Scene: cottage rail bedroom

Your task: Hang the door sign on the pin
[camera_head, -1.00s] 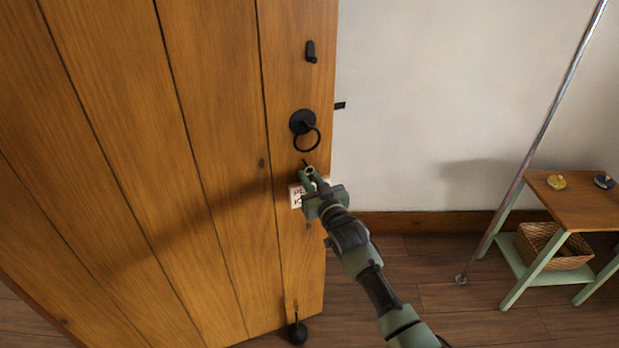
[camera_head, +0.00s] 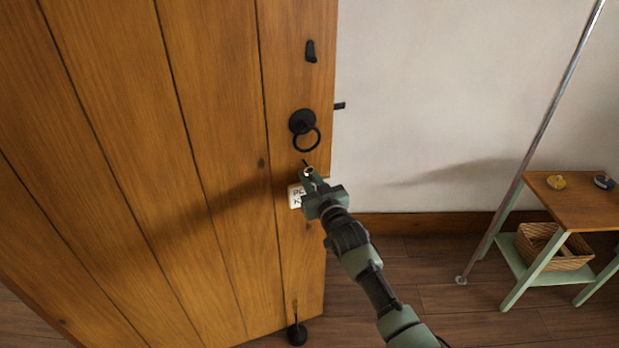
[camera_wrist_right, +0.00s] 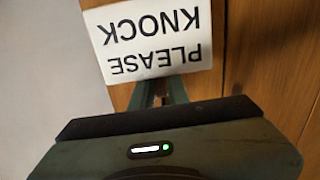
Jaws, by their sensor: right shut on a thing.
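The white door sign (camera_head: 296,194) with dark lettering is in front of the wooden door, below the ring handle. My right gripper (camera_head: 310,176) is shut on it and partly covers it. In the right wrist view the sign (camera_wrist_right: 152,38) reads PLEASE KNOCK upside down, just beyond the gripper fingers (camera_wrist_right: 160,92). A small ring (camera_head: 309,171) shows at the fingertips in the head view. A short dark pin (camera_head: 305,162) sticks out of the door just above that ring. I cannot tell whether the ring is around the pin or only beside it. My left gripper is not in view.
The door (camera_head: 215,150) has a black ring handle (camera_head: 306,130) and a black knob-like fitting (camera_head: 310,51) above. A green-legged stand (camera_head: 575,205) with a basket (camera_head: 550,247) and a slanted metal pole (camera_head: 545,130) are at right. The floor between is clear.

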